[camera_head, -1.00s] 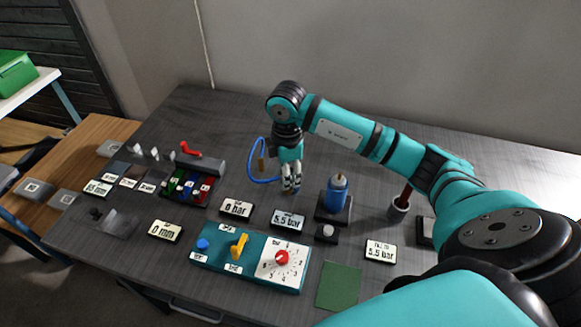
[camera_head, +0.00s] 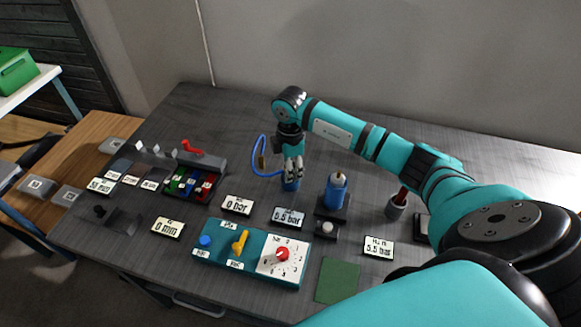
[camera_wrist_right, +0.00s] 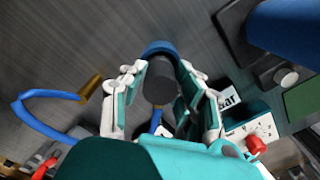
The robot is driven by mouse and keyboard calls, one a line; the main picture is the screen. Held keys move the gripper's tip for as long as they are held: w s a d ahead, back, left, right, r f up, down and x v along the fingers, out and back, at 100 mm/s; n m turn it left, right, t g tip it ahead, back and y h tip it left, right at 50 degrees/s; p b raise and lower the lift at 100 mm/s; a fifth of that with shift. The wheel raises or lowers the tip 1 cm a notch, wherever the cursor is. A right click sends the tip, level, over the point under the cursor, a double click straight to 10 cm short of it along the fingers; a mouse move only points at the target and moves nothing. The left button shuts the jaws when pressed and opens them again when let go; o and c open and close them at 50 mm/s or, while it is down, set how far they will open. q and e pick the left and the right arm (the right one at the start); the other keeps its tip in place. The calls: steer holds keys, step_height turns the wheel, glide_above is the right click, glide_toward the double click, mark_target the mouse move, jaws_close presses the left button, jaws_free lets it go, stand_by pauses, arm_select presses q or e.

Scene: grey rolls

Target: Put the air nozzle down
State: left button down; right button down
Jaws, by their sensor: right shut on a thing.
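My right gripper (camera_head: 293,165) is low over the middle of the table; in the wrist view its fingers (camera_wrist_right: 160,85) close around a dark grey cylinder with a blue far end, which I take as the air nozzle (camera_wrist_right: 160,90). The nozzle's blue part (camera_head: 291,185) shows just below the fingertips in the head view. Whether it touches the table is unclear. A blue hose (camera_head: 262,168) with a brass-coloured fitting (camera_wrist_right: 91,87) loops beside the gripper. My left gripper is not in view.
A blue bottle (camera_head: 336,192) on a dark base stands right of the gripper. A teal control panel (camera_head: 225,252), gauge displays (camera_head: 289,216) and a green pad (camera_head: 338,280) lie nearer. A rack with coloured bins (camera_head: 190,185) is left. Table behind the gripper is clear.

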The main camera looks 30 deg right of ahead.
steer(key=c, duration=1)
jaws_free()
steer(key=shift+r, duration=0.15)
step_height(320, 180, up, 12)
steer(key=shift+b, duration=1.05)
